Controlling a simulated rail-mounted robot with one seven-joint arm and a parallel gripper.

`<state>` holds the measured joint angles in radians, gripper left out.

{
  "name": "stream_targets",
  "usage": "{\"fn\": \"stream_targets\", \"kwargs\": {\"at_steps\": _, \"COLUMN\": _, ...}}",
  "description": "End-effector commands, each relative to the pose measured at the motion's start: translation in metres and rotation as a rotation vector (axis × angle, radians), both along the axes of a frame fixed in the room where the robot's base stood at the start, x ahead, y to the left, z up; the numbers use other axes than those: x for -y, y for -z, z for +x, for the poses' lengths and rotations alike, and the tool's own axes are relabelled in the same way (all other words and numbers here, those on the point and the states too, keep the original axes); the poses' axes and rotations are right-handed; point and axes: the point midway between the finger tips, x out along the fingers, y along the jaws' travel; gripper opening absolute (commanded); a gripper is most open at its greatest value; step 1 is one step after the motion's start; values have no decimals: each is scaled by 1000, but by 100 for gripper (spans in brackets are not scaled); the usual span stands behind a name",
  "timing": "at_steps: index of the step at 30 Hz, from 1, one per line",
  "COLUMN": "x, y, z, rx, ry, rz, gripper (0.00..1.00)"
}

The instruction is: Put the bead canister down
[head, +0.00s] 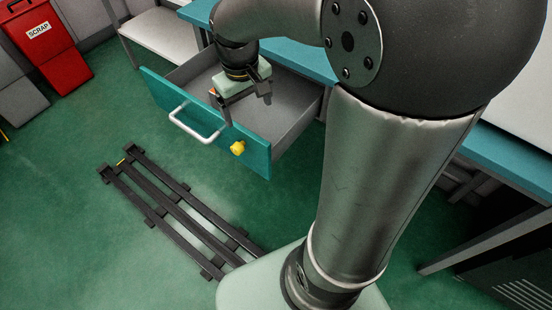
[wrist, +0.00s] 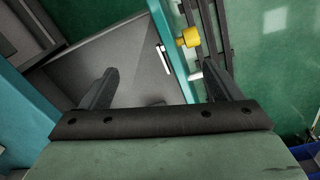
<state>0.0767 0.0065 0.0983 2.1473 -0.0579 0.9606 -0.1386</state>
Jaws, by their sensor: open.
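My gripper (head: 246,112) is over the open drawer (head: 297,128), close behind its teal front panel. In the wrist view the two dark fingers (wrist: 160,70) are spread wide, with nothing held between them. Below them show the grey drawer floor and the inner side of the front panel. I cannot make out the bead canister in either view. A small orange patch (head: 212,91) shows beside the gripper in the head view, too small to identify. A small white and black piece (wrist: 163,58) shows at the drawer front in the wrist view.
The drawer front has a white bar handle (head: 196,124) and a yellow knob (head: 238,148). A teal-topped bench (head: 300,58) stands behind the drawer. A dark slatted rack (head: 180,205) lies on the green floor. A red SCRAP bin (head: 48,55) stands far left.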

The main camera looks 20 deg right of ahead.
Motion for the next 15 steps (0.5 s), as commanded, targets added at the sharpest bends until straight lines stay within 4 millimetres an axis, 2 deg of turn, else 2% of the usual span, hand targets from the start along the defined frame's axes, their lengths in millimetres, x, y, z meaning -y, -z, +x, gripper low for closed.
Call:
{"fn": "stream_targets", "kwargs": {"at_steps": 1, "x": 1, "y": 2, "z": -36, "rx": -3, "ry": 41, "rz": 3, "gripper": 85}}
{"fn": "stream_targets", "kwargs": {"at_steps": 3, "x": 2, "y": 9, "z": -76, "rx": -10, "ry": 95, "rz": 13, "gripper": 85}}
{"fn": "stream_targets", "kwargs": {"at_steps": 6, "x": 3, "y": 20, "z": -118, "rx": -18, "ry": 155, "rz": 29, "gripper": 85}}
{"fn": "stream_targets", "kwargs": {"at_steps": 10, "x": 2, "y": 29, "z": -145, "rx": -27, "ry": 195, "rz": 43, "gripper": 85}}
{"fn": "stream_targets", "kwargs": {"at_steps": 15, "x": 2, "y": 31, "z": -151, "rx": -30, "ry": 204, "rz": 45, "gripper": 85}}
